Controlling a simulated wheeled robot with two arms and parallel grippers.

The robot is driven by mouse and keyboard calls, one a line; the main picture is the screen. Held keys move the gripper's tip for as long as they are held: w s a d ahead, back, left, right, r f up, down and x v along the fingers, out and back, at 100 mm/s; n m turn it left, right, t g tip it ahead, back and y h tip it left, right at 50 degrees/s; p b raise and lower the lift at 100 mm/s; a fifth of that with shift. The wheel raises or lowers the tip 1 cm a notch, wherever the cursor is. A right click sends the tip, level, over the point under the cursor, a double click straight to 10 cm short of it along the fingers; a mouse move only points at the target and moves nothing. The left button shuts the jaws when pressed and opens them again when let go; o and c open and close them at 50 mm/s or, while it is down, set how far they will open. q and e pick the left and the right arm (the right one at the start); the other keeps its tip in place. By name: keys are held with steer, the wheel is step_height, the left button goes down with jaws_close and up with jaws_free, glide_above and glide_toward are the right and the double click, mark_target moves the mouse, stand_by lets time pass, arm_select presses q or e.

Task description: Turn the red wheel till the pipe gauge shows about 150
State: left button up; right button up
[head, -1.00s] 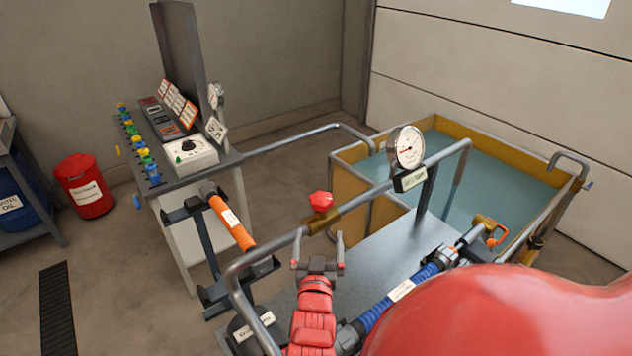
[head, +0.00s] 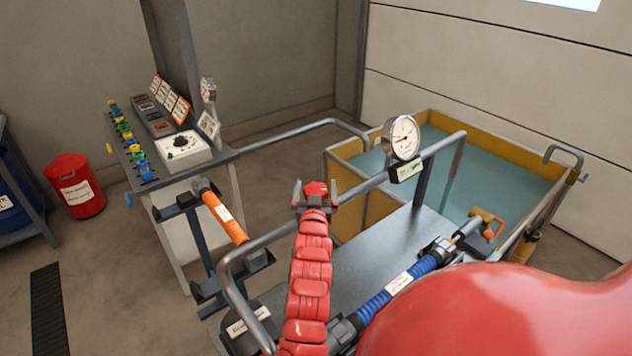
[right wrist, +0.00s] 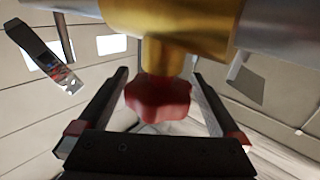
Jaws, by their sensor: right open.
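The red wheel (head: 316,188) sits on a brass valve on the grey pipe over the metal bench. In the right wrist view the red wheel (right wrist: 158,98) hangs below the brass valve body (right wrist: 172,30). My right gripper (head: 315,196) is open, with one finger on each side of the wheel. In the right wrist view, gaps show between the wheel and both fingers. The round white pipe gauge (head: 403,137) stands on the pipe to the right of the wheel. Its needle points roughly left; its numbers are too small to read. My left gripper is not in view.
A yellow-edged water tank (head: 470,130) stands behind the bench (head: 385,245). A control stand (head: 185,150) is at the left, with an orange-handled tool (head: 224,215) in front.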

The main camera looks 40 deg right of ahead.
steer(key=shift+w+d, duration=0.35)
steer(key=shift+d, duration=0.1)
steer(key=c, duration=1.2)
